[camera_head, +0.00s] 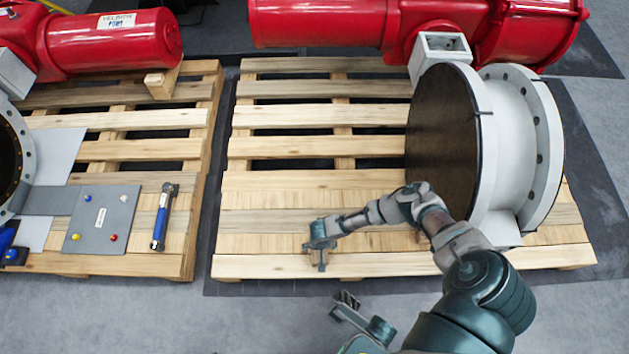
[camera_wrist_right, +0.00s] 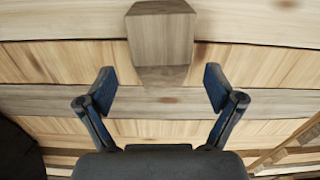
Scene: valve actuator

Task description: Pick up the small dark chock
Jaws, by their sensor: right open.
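A grey-brown wooden block, which looks like the small dark chock (camera_wrist_right: 160,38), shows at the top middle of the right wrist view. It is darker than the slats around it. My right gripper (camera_wrist_right: 160,85) is open and empty. Its two blue-padded fingers stand either side of the block's near end in the picture, with gaps on both sides. In the head view my right gripper (camera_head: 320,245) is low over the front of the right pallet, and I cannot make out the chock there. My left gripper (camera_head: 345,305) is at the bottom middle, before the pallet; its jaw opening is unclear.
The right pallet (camera_head: 290,265) carries a large white flanged valve body (camera_head: 500,190) with a dark disc, close to my right arm. Red actuators (camera_head: 325,22) lie behind. The left pallet (camera_head: 130,262) holds a grey plate (camera_head: 100,225) and a blue-handled tool (camera_head: 161,222).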

